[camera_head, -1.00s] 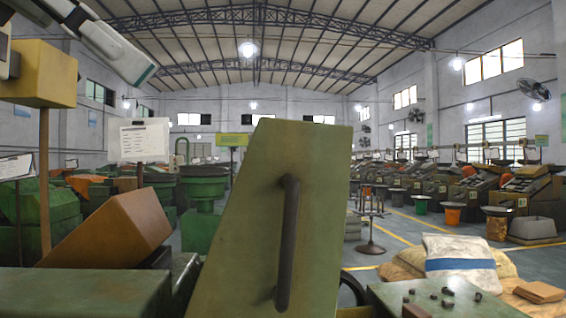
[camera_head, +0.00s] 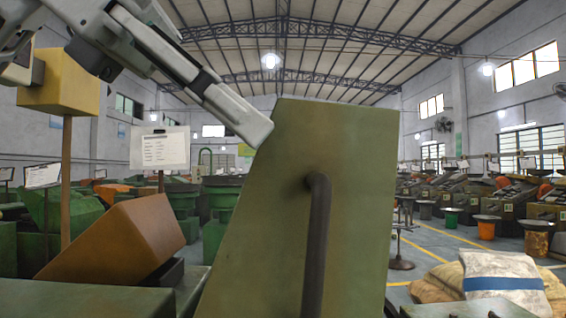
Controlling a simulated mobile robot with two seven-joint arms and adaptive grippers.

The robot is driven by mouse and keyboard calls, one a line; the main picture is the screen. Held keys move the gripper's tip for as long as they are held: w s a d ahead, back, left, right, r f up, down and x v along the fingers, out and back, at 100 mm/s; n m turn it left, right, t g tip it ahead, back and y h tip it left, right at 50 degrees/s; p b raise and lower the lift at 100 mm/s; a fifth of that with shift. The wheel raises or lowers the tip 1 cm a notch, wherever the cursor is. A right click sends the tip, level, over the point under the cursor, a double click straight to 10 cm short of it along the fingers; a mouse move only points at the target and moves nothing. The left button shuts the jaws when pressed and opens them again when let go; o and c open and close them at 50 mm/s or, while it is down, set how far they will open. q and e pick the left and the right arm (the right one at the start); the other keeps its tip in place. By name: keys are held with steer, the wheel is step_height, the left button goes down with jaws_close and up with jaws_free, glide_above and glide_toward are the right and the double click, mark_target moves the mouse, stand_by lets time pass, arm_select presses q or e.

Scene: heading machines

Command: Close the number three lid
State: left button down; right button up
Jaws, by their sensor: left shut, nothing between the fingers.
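A large green metal lid (camera_head: 270,215) stands raised and tilted in the middle of the head view, with a dark curved bar handle (camera_head: 317,240) on its face. No number can be read on it. My left gripper (camera_head: 255,128) comes in from the upper left, shut and empty. Its fingertips are at the upper left edge of the lid; I cannot tell whether they touch it. The lower end of the lid runs out of the picture. My right gripper is not in view.
An orange-brown box-shaped part (camera_head: 120,243) and a yellow box on a post (camera_head: 60,82) stand at the left, near a white sign (camera_head: 160,148). Sacks (camera_head: 500,278) lie at the lower right. Rows of machines stand behind, with open floor between.

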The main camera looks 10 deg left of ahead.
mark_target(314, 175)
arm_select(q)
steer(key=shift+x, duration=2.2)
steer(key=shift+d, duration=0.1)
steer(key=shift+d, duration=0.1)
